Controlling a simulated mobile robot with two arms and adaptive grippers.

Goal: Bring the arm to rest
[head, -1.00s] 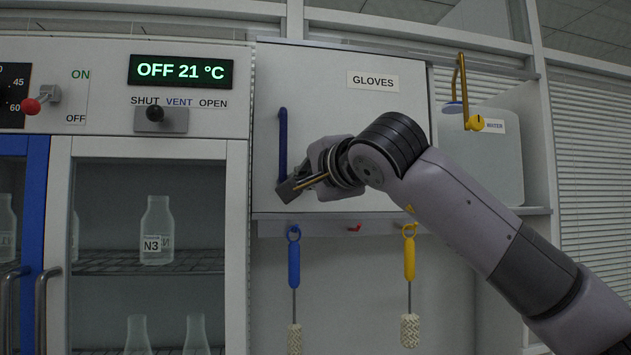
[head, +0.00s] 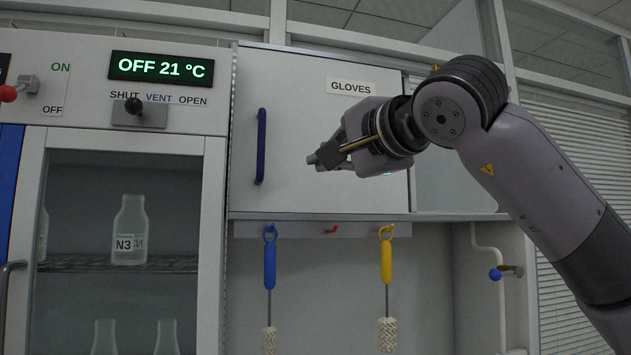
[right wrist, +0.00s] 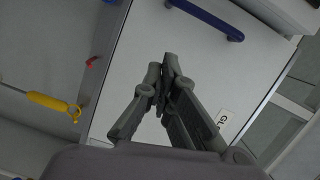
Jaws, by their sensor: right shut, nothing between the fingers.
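My right gripper (head: 318,160) is shut and empty. In the head view it is in front of the white GLOVES cabinet door (head: 300,95), to the right of the door's blue vertical handle (head: 261,146) and apart from it. My right arm reaches in from the lower right. In the right wrist view the gripper's fingertips (right wrist: 169,62) meet, with the white door behind them and the blue handle (right wrist: 205,16) beyond the tips. My left gripper is not in view.
A blue brush (head: 270,265) and a yellow brush (head: 386,262) hang from hooks under the cabinet. To the left stands a glass-fronted incubator (head: 215,240) holding bottles, including N3 (head: 130,230). A blue-knobbed valve (head: 496,273) is at the lower right.

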